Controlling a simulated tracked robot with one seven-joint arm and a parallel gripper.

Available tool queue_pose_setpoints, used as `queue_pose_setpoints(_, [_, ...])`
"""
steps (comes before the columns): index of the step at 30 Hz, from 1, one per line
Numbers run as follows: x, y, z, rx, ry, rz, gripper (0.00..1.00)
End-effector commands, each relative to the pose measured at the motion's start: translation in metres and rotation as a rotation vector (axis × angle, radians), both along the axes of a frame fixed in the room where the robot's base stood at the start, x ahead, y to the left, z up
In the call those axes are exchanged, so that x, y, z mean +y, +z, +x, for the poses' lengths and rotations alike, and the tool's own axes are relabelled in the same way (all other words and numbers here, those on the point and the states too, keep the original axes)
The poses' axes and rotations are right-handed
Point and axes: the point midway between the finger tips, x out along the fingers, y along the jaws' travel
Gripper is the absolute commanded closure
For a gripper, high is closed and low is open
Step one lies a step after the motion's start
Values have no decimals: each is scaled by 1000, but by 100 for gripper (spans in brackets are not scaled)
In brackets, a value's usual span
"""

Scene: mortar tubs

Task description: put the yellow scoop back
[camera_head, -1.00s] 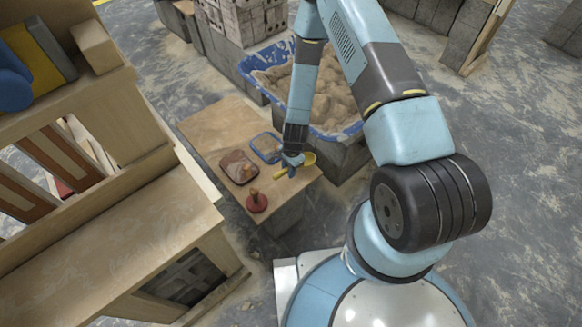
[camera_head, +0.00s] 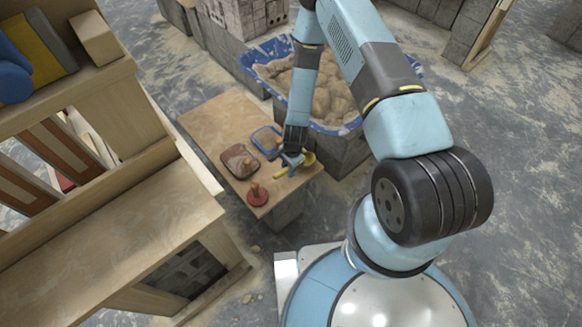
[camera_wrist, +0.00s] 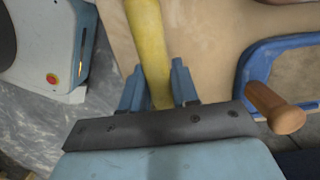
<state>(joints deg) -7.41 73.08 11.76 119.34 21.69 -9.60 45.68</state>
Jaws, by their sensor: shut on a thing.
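The yellow scoop (camera_head: 281,174) is between the fingers of my gripper (camera_head: 291,160), low over the right end of a wooden board (camera_head: 215,113). Its rounded end (camera_head: 309,158) shows right of the fingers. In the wrist view my gripper (camera_wrist: 160,88) is shut on a long yellow part of the scoop (camera_wrist: 148,45), which runs up out of the picture. I cannot tell whether the scoop touches the board.
A blue tub of mortar (camera_head: 247,66) stands behind. A wooden shelf unit (camera_head: 110,230) is at left.

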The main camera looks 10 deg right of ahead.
Motion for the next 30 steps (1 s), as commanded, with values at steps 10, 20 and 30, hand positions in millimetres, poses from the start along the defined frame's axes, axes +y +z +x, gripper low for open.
queue_pose_setpoints(10, [0,-1,0,0,-1,0,100])
queue_pose_setpoints(20, [0,-4,0,0,-1,0,100])
queue_pose_setpoints(30, [-1,-5,0,0,-2,0,43])
